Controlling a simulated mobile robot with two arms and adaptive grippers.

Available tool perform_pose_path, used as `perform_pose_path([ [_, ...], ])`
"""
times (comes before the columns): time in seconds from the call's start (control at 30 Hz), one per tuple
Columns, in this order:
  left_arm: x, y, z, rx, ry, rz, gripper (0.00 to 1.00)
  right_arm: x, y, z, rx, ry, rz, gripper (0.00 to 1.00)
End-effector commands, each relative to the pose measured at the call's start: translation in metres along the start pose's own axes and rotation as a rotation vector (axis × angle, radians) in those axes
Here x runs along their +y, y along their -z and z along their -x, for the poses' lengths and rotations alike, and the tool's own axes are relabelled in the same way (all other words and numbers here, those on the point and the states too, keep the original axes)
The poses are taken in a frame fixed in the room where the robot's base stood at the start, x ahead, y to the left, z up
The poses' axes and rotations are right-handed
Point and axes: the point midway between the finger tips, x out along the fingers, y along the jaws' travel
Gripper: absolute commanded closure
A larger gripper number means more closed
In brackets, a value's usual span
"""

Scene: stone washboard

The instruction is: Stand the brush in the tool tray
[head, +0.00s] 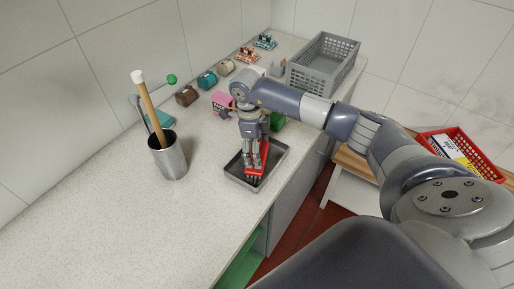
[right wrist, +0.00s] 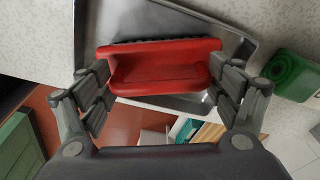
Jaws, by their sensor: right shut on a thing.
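The brush (head: 259,164) has a red body and dark bristles, which point down toward the tray floor in the head view. It also shows in the right wrist view (right wrist: 160,68), lying across between my fingers. My right gripper (head: 255,158), reaching down from above, is shut on the red body, with fingers at its two ends. The grey metal tool tray (head: 238,181) lies on the counter directly under the brush; its rim shows in the right wrist view (right wrist: 195,14). I cannot tell whether the bristles touch the tray floor. My left gripper is not in view.
A metal canister (head: 170,160) with long-handled tools stands left of the tray. A pink item (head: 222,101) and a green container (head: 278,120) stand behind it. A grey crate (head: 323,63) is at the back. The counter's front edge runs close to the tray's right.

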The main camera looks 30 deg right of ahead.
Motion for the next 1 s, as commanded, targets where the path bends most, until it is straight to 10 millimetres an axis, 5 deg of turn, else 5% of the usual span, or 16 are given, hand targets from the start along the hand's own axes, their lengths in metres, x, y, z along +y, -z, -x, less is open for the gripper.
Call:
perform_pose_path([
  [0.03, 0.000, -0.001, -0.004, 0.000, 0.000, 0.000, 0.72, 0.000, 0.000, -0.003, 0.000, 0.001, 0.000, 0.38],
  [0.07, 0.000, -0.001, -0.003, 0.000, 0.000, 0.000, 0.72, 0.000, 0.000, -0.003, 0.000, 0.000, 0.000, 0.14],
  [0.13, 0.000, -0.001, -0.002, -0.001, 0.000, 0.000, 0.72, 0.000, 0.000, -0.002, 0.000, 0.000, 0.000, 0.00],
  [0.7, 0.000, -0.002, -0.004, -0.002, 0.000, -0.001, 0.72, -0.001, -0.001, 0.006, -0.002, 0.002, -0.001, 0.00],
  [1.0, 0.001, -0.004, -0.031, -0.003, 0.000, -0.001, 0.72, -0.001, -0.001, 0.068, -0.005, 0.005, 0.000, 0.00],
])
